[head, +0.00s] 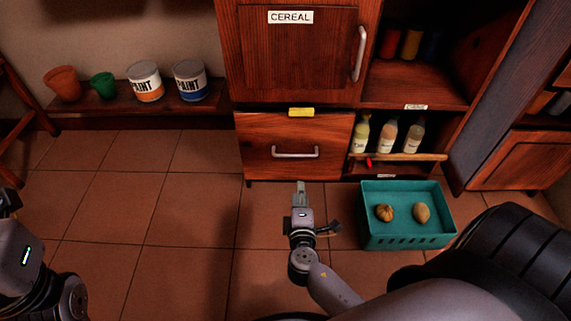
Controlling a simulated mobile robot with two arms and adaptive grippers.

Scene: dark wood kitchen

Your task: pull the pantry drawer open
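The pantry drawer (262,136) is a reddish wood front low in the cabinet, below the cereal door. It looks shut, flush with the cabinet. Its metal bar handle (295,154) runs level across the front. My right gripper (301,188) is below the handle in the picture, pointing toward the drawer and apart from the handle. Its fingers are small and seen from above, so I cannot tell whether they are open or shut. My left arm shows at the lower left edge; its gripper fingers are not visible.
A teal crate (408,240) with two round vegetables stands on the floor right of my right gripper. The cereal door (297,57) is shut above the drawer. Bottles (387,136) stand on a low shelf at right. Paint cans (145,82) sit at left. The tiled floor at left is clear.

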